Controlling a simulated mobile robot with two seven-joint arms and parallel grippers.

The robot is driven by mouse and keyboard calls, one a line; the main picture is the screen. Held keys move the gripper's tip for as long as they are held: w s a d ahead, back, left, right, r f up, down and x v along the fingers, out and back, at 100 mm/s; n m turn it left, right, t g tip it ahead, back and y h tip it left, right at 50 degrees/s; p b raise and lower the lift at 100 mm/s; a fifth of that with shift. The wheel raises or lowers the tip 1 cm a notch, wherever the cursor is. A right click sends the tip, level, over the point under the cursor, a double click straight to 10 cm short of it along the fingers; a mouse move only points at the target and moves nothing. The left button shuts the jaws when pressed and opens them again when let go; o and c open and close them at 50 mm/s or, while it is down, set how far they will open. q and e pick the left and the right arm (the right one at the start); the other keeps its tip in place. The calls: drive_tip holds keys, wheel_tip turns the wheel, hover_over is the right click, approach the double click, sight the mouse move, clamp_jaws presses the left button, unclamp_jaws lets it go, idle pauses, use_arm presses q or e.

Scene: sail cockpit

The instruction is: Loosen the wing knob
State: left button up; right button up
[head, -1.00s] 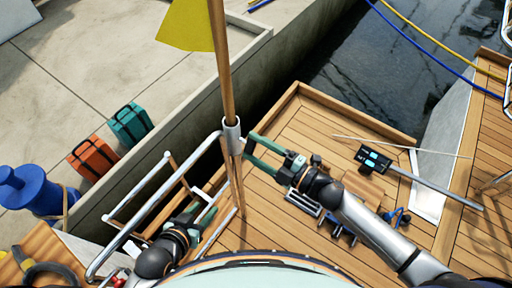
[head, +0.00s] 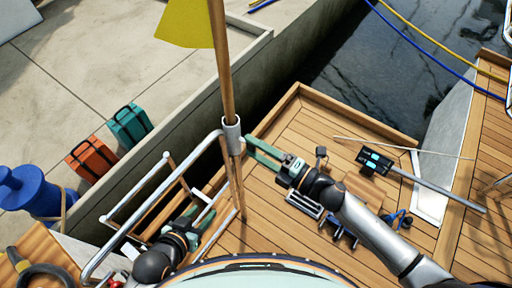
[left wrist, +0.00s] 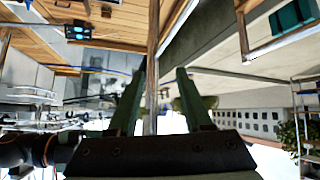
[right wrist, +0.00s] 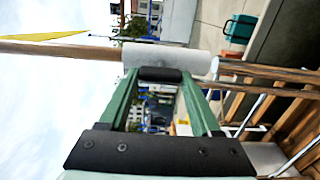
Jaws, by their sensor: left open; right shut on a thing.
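The wing knob (right wrist: 160,75) is a small black bar against the pale socket tube (right wrist: 170,58). My right gripper (right wrist: 160,80) has its green fingertips shut on it, one at each end. In the head view my right gripper (head: 250,146) reaches the socket (head: 231,134) from the right, and its fingers hide the knob. The wooden staff (head: 222,70) with a yellow flag (head: 185,24) stands in the socket. My left gripper (head: 207,217) is open and empty, low beside the rail. In the left wrist view a wooden pole (left wrist: 153,60) shows between its open fingers.
A steel rail (head: 150,185) runs at the left, with the concrete quay (head: 110,60) beyond it. Orange (head: 91,158) and teal (head: 130,123) cases stand on the quay. A black device on a grey bar (head: 375,160) is over the wooden deck. Water lies behind.

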drive_tip(key=o, duration=1.4)
drive_tip(key=v, duration=1.2)
drive_tip(key=shift+s+d, duration=0.15)
drive_tip(key=shift+d, duration=0.1)
